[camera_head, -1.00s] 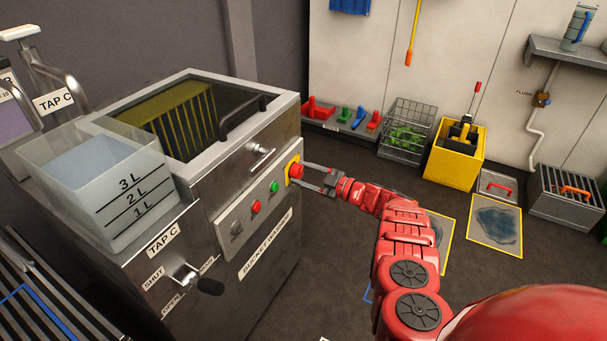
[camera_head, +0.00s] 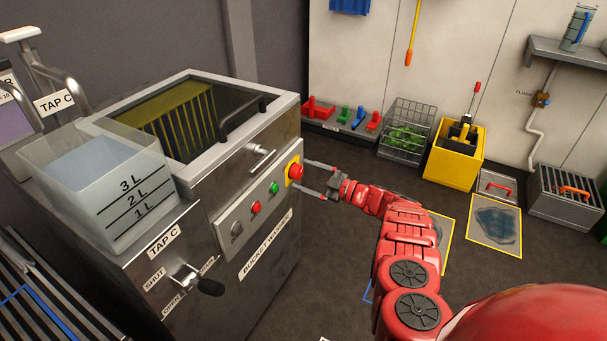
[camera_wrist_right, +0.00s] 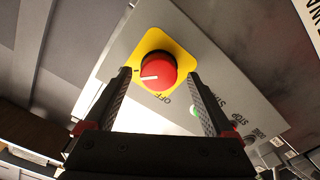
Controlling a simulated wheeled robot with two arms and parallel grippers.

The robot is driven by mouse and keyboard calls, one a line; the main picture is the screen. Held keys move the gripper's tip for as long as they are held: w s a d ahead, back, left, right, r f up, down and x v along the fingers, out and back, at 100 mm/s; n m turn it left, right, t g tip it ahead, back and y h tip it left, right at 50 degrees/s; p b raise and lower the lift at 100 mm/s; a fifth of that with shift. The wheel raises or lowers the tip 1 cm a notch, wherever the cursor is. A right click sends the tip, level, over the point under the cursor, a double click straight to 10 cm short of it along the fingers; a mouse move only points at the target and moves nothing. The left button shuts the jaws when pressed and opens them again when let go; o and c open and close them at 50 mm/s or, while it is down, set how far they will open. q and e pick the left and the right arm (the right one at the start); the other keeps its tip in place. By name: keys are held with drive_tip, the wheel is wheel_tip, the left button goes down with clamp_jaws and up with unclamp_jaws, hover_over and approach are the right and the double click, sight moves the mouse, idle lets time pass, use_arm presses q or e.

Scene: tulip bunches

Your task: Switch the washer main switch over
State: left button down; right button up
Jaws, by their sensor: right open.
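The washer main switch, a red round knob (camera_head: 295,171) on a yellow plate, is on the right end of the bucket washer's front panel (camera_head: 247,206). My right gripper (camera_head: 308,177) is open and empty, facing the knob. Its fingers spread on either side of the knob in the right wrist view, with visible space between them; contact cannot be told. My left gripper is not in view.
Red and green buttons (camera_head: 274,187) sit left of the knob on the panel. The washer's door handle (camera_head: 262,152) is above. A clear water tank (camera_head: 98,180) stands at left. A wire basket (camera_head: 407,128) and a yellow bin (camera_head: 455,155) stand by the wall.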

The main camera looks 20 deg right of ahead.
drive_tip(key=p+v, duration=0.3)
drive_tip(key=v, duration=1.3)
drive_tip(key=shift+d, duration=0.15)
drive_tip(key=shift+s, duration=0.1)
